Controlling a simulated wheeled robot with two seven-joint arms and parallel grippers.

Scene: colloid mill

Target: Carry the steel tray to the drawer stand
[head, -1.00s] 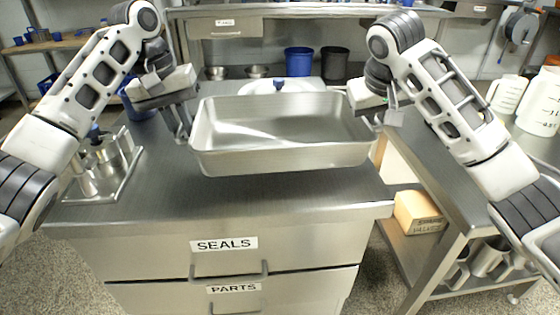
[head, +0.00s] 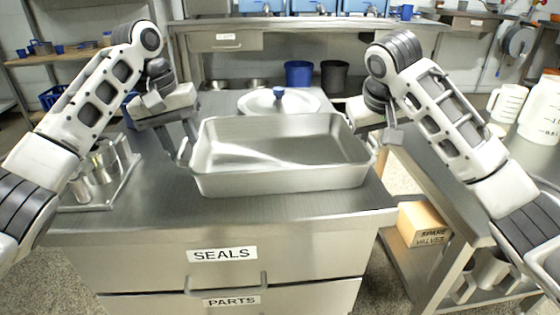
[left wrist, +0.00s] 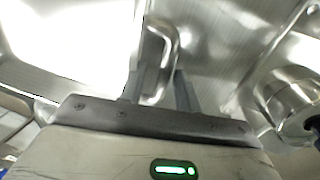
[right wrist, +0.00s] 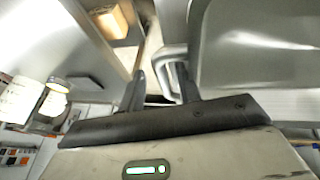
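The steel tray (head: 280,182) is a shallow rectangular metal pan, level and empty, on the top of the drawer stand (head: 130,218); no clear gap shows beneath it. My left gripper (head: 183,150) is at the tray's left end. In the left wrist view its fingers (left wrist: 160,82) stand apart on either side of the looped handle (left wrist: 164,38).
A holder with metal cups (head: 100,172) stands on the left of the top. A round lid with a blue knob (head: 278,95) lies behind the tray. A side table with a cardboard box (head: 422,222) below and white jugs (head: 543,112) is at right. The top's front strip is clear.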

